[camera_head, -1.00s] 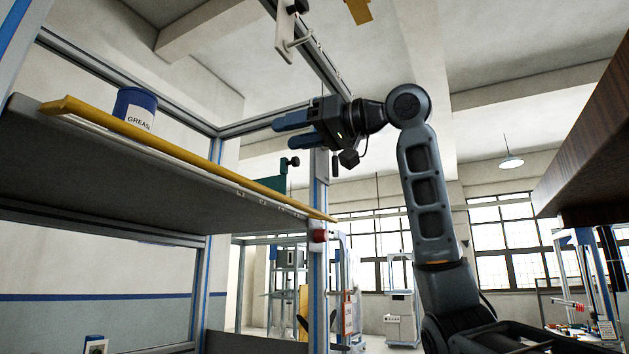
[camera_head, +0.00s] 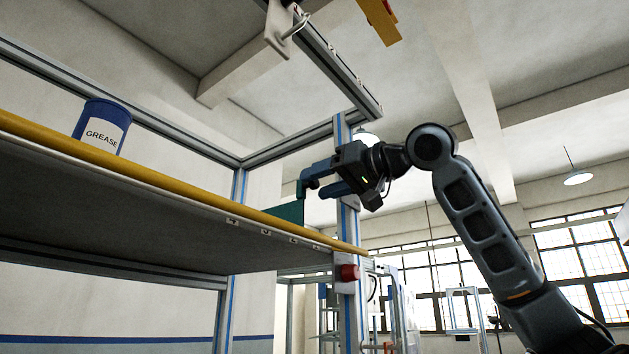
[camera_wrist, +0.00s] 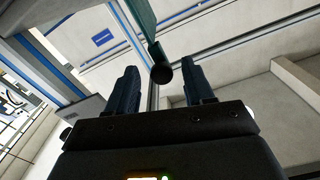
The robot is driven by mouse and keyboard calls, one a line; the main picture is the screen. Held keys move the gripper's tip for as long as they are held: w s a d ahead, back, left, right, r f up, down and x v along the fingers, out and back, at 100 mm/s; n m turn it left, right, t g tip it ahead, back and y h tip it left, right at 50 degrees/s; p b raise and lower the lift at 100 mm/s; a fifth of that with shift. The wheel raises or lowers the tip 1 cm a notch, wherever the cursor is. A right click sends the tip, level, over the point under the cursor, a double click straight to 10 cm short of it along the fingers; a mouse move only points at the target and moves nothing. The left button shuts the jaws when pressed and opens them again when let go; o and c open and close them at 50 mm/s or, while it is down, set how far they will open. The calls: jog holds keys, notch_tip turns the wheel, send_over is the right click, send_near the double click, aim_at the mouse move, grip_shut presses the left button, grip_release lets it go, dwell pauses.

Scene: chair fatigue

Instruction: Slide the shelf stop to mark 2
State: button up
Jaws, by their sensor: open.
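The shelf stop is a green plate (camera_head: 290,212) standing on the shelf behind its yellow front rail, near the right end. In the wrist view the green plate (camera_wrist: 141,18) ends in a dark round knob (camera_wrist: 161,73). My gripper (camera_head: 314,188) is open at the stop's upper right. In the wrist view its two fingers (camera_wrist: 161,84) stand either side of the knob, with gaps showing. Small white number labels (camera_head: 266,232) run along the shelf's front edge; they are too small to read surely, so I cannot tell which mark the stop is at.
The yellow rail (camera_head: 170,184) runs along the shelf edge. A blue and white grease can (camera_head: 102,128) stands on the shelf at left. A red knob (camera_head: 348,272) is on the upright post (camera_head: 349,225). A metal beam (camera_head: 325,62) hangs overhead.

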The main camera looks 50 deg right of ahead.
jog(key=shift+w, duration=1.1)
jog(key=shift+a, duration=0.1)
grip_shut()
